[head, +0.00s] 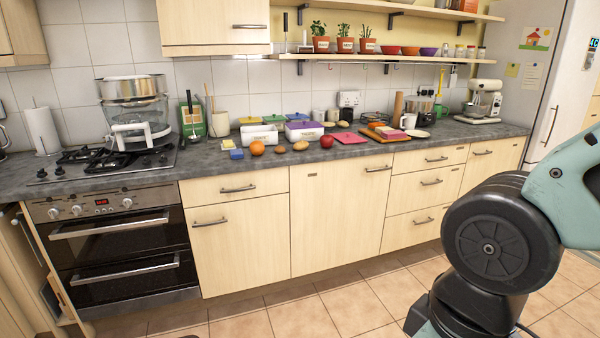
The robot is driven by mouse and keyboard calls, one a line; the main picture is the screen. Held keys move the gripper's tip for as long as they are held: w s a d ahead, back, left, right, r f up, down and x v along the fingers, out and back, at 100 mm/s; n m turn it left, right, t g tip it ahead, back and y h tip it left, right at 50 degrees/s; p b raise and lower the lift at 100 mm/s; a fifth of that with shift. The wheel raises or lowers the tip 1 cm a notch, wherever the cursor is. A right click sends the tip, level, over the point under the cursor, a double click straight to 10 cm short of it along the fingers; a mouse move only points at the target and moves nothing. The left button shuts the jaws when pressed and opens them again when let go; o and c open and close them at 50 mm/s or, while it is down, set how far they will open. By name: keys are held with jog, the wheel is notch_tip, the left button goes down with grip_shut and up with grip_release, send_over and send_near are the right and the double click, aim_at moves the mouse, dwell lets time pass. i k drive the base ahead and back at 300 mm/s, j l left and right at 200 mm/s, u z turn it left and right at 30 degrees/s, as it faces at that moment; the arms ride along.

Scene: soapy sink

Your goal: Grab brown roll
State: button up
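Several small roundish brown or tan items lie on the grey worktop, and at this size I cannot tell for sure which is the brown roll. A tan oval item (301,145) lies near the front edge, between an orange and a red apple. A smaller brown item (280,149) lies just left of it. Another tan oval item (343,124) lies farther back. My arm shows at the right, but my gripper is out of view.
The orange (257,149) and red apple (327,141) flank the tan item. White tubs (259,135) stand behind. A gas hob (105,162) is at the left. The tiled floor (300,312) before the cabinets is clear.

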aim_at(302, 144)
jog(key=i, duration=0.95)
jog(key=i+l+u, duration=0.15)
jog(key=i, duration=0.8)
jog(key=i+l+u, duration=0.1)
jog(key=i+u, duration=0.25)
jog(key=i+l+u, duration=0.3)
jog(key=i, duration=0.25)
jog(key=i+l+u, duration=0.35)
jog(key=i+j, duration=0.05)
jog(key=i, duration=0.05)
